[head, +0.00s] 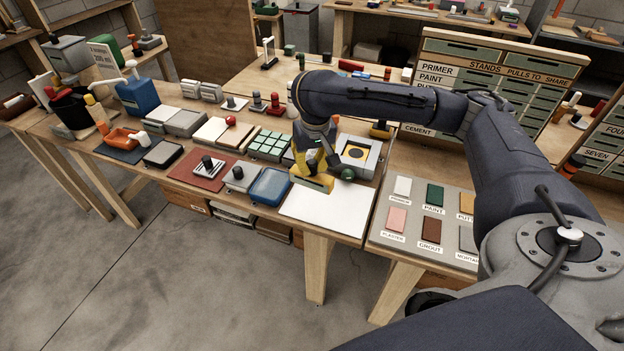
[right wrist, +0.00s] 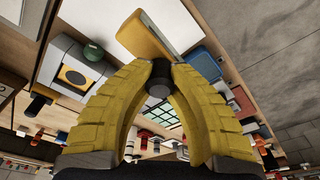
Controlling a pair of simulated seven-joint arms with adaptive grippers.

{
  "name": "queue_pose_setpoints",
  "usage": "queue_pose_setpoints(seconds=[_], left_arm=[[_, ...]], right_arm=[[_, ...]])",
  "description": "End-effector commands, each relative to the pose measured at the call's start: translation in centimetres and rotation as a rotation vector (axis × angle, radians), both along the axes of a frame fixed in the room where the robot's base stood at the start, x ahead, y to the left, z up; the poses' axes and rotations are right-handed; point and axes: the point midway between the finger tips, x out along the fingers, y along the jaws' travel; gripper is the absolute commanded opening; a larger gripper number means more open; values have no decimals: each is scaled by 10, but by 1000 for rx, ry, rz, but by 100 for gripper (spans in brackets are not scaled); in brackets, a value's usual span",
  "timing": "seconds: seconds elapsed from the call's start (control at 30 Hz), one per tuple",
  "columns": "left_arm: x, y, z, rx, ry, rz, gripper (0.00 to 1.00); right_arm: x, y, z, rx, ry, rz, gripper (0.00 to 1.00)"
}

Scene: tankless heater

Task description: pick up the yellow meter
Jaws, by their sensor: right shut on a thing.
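The yellow meter (head: 313,183) is a yellow block with a short black knob, at the upper left corner of a white board in the head view. In the right wrist view the yellow block (right wrist: 148,36) lies just beyond my fingertips. My right gripper (head: 320,160) is above the block, its yellow fingers shut on the black knob (right wrist: 159,78). The block overlaps the white board in both views; I cannot tell whether it touches the surface. My left gripper is not in view.
The white board (head: 328,215) lies at the table's front edge. A blue tray (head: 270,187) is close on the left. A sample board (head: 385,238) lies further right.

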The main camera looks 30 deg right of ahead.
Motion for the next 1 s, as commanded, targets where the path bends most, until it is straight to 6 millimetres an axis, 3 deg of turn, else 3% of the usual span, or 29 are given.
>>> queue_pose_setpoints(seconds=[0.1,0.43,0.7,1.0], left_arm=[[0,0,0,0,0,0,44],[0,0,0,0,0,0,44],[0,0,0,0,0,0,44],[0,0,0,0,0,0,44]], right_arm=[[1,-1,26,-1,-6,0,0],[0,0,73,-1,-4,-1,0],[0,0,92,0,-1,0,0],[0,0,97,-1,0,0,0]])
